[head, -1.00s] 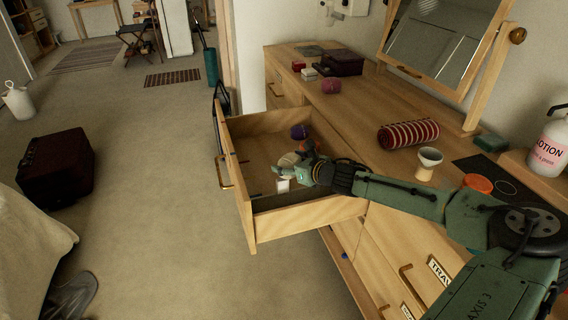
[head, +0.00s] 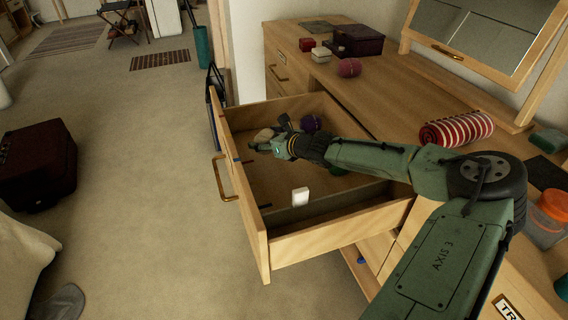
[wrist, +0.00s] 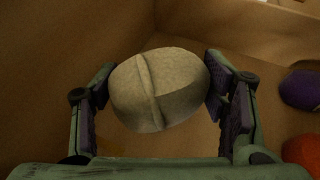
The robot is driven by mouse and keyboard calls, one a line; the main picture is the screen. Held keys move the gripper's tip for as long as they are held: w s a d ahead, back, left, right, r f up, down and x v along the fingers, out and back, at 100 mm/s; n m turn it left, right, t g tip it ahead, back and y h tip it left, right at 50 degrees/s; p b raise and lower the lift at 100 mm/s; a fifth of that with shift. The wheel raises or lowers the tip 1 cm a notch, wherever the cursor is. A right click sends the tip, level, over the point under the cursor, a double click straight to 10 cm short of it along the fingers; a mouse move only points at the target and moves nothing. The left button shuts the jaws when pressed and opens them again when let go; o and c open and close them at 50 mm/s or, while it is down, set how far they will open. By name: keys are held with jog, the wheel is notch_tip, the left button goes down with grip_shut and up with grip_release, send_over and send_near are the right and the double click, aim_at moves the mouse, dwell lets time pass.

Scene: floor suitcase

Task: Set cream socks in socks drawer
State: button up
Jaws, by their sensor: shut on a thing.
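The cream socks (wrist: 160,88) are a rounded, folded bundle between the two fingers of my gripper (wrist: 163,95) in the wrist view. My gripper is shut on them. In the head view, the cream socks (head: 263,136) and my gripper (head: 272,142) are inside the open drawer (head: 330,241), toward its far front corner. The drawer's wooden floor and walls show behind the bundle in the wrist view. I cannot tell whether the socks touch the floor.
A purple bundle (head: 310,123) lies in the drawer beside my gripper; an orange one (wrist: 302,152) shows in the wrist view. A small white item (head: 300,197) stands nearer. A striped red roll (head: 456,130) and boxes (head: 358,40) are on the dresser top.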

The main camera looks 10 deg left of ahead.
aim_at(268, 168)
notch_tip(268, 168, down, 8)
jog(key=shift+f+p, duration=0.1)
jog(key=shift+p, duration=0.55)
jog(key=o, duration=1.1)
jog(key=b+v, duration=0.2)
jog(key=v, duration=1)
jog(key=shift+s+d, duration=0.1)
